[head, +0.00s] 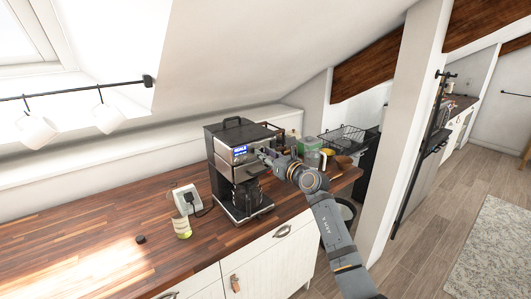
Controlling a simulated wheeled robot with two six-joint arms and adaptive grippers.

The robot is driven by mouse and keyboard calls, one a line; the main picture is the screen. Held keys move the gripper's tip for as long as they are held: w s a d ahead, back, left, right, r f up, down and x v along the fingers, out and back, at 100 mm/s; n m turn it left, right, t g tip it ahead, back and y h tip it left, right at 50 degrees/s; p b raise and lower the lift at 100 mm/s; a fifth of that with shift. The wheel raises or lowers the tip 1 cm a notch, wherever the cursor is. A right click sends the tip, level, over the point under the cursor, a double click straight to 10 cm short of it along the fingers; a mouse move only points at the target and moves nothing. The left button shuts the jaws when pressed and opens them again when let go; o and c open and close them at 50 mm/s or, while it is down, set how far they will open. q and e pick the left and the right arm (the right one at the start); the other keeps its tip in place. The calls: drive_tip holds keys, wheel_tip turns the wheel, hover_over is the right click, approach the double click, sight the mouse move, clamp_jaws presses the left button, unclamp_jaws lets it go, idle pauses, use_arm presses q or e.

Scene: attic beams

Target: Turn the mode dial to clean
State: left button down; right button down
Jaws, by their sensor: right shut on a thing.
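The coffee machine (222,163), black and steel with a small lit blue display (240,151), stands upright on the wooden counter. My right gripper (263,154) reaches in from the right and is shut at the upper front of the machine, just right of the display. The mode dial is hidden behind the fingers there, so its setting cannot be read. The display's text is too small to read surely. My left gripper is not in view.
A white socket block (182,193) with a black plug and a small bottle (182,228) stand left of the machine. A small black piece (141,239) lies on the counter (80,235). White mugs (36,131) hang from a rail. A wire rack (343,137) stands behind my right arm.

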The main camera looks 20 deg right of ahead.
drive_tip(key=m+p, duration=0.4)
drive_tip(key=p, duration=0.1)
drive_tip(key=m+p, duration=0.2)
drive_tip(key=p, duration=0.1)
drive_tip(key=shift+r, duration=0.25)
drive_tip(key=shift+f+m+p, duration=0.25)
drive_tip(key=shift+m+p, duration=1.35)
drive_tip(key=c, duration=1)
unclamp_jaws()
drive_tip(key=v, duration=1.2)
